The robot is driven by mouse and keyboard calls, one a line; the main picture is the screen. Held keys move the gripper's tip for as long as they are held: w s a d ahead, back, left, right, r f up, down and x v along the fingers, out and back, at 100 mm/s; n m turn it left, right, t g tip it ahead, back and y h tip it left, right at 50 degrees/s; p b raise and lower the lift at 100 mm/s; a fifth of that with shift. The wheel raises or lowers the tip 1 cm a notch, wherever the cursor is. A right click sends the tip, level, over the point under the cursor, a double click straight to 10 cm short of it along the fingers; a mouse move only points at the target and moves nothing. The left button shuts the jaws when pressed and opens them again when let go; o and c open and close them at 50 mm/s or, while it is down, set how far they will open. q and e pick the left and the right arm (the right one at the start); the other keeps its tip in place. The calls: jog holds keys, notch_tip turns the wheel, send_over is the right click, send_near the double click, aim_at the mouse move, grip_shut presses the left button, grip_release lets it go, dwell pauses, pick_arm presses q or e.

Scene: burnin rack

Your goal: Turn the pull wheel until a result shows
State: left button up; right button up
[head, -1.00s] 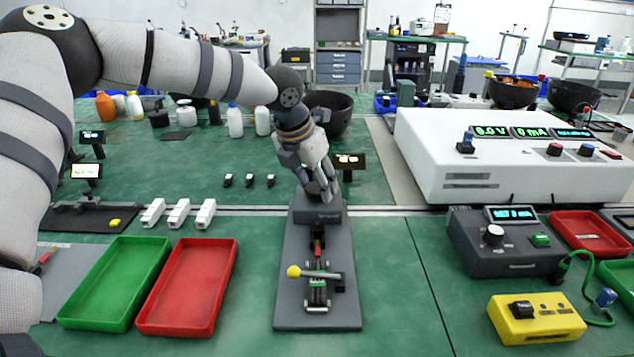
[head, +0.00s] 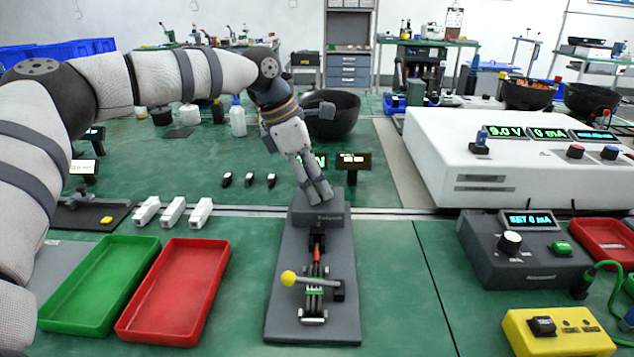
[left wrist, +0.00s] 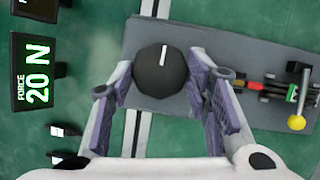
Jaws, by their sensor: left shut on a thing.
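The pull wheel (left wrist: 158,82) is a round dark knob with a white mark, seen from above in the left wrist view. The mark points to the top of that picture. My left gripper (head: 320,196) is shut on the wheel, its fingers at either side of it. In the head view the fingers hide the wheel on top of the dark block of the pull fixture (head: 285,295). A force display (left wrist: 35,72) reads 20 N in green. My right gripper is not in view.
A yellow-knobbed lever (head: 302,280) and a small clamped part lie in front of the wheel block. A green tray (head: 65,325) and a red tray (head: 135,335) stand to the left. A grey meter box (head: 520,270) and a yellow box (head: 560,345) stand to the right.

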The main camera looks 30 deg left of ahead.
pick_arm(q)
jog(key=shift+f+m, duration=0.1)
jog(key=shift+m, duration=0.2)
dwell(0.4)
jog(key=o, duration=1.2)
jog(key=shift+c, duration=0.2)
jog(key=v, duration=1.2)
jog(key=shift+w, duration=0.15)
